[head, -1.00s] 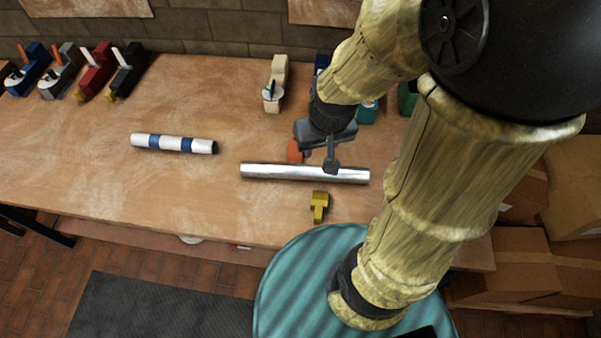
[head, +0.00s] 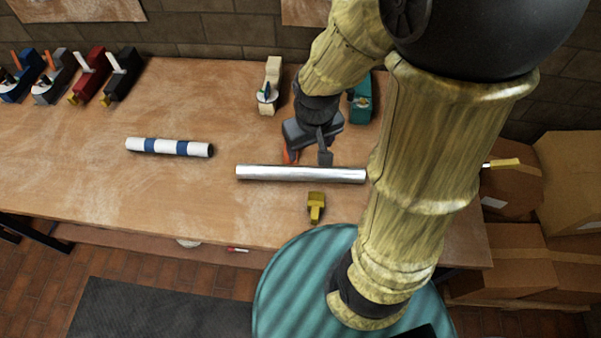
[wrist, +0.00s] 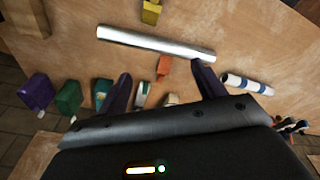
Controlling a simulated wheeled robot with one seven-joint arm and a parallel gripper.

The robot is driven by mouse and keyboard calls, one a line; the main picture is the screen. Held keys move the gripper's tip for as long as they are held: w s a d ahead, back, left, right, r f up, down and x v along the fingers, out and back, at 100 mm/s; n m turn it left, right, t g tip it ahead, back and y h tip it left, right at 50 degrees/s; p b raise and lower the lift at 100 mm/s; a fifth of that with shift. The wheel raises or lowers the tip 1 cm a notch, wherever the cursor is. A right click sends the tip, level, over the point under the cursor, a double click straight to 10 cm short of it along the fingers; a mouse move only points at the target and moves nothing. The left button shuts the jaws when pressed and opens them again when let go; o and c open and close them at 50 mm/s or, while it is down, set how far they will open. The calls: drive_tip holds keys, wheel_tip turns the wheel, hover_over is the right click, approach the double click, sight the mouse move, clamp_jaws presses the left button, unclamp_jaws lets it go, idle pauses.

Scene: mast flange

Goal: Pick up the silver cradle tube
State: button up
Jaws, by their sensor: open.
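The silver tube (head: 300,173) lies flat on the workbench, running left to right, near the front edge. In the wrist view it stretches across the upper part (wrist: 155,43), beyond my fingertips. My gripper (head: 308,155) hangs on the far side of the tube, towards its right half. In the wrist view my two fingers (wrist: 161,73) are spread with nothing held between them. They appear apart from the tube. An orange object (wrist: 163,65) shows between the fingertips and the tube, partly hidden behind my gripper in the head view.
A white-and-blue banded tube (head: 168,147) lies to the left. A yellow object (head: 316,207) sits just in front of the silver tube. A cream tool (head: 271,75) and a teal one (head: 362,98) stand behind. Several planes line the back left; cardboard boxes (head: 568,185) are at right.

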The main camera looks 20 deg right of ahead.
drive_tip(key=w+a+f+n+g+h, duration=0.1)
drive_tip(key=w+a+f+n+h, duration=0.1)
drive_tip(key=w+f+n, duration=0.3)
drive_tip(key=w+a+f+n+g+h, duration=0.2)
drive_tip(key=w+a+f+n, duration=0.1)
drive_tip(key=w+f+n, duration=0.3)
drive_tip(key=shift+w+a+n+p, duration=0.25)
drive_tip(key=shift+w+n+p, duration=0.1)
drive_tip(key=shift+w+n, duration=0.45)
drive_tip(key=p, duration=0.3)
hover_over(298, 169)
drive_tip(key=a, duration=0.2)
drive_tip(key=shift+g, duration=0.3)
drive_tip(key=f, duration=1)
drive_tip(key=shift+w+d, duration=0.15)
drive_tip(key=shift+d, duration=0.05)
drive_tip(key=shift+d+f, duration=0.2)
drive_tip(key=shift+f, duration=0.4)
drive_tip(key=shift+a+p+x, duration=0.2)
drive_tip(key=shift+p+x, duration=0.85)
drive_tip(key=shift+x, duration=1.55)
drive_tip(key=shift+w+f, duration=0.1)
drive_tip(key=shift+w, duration=0.05)
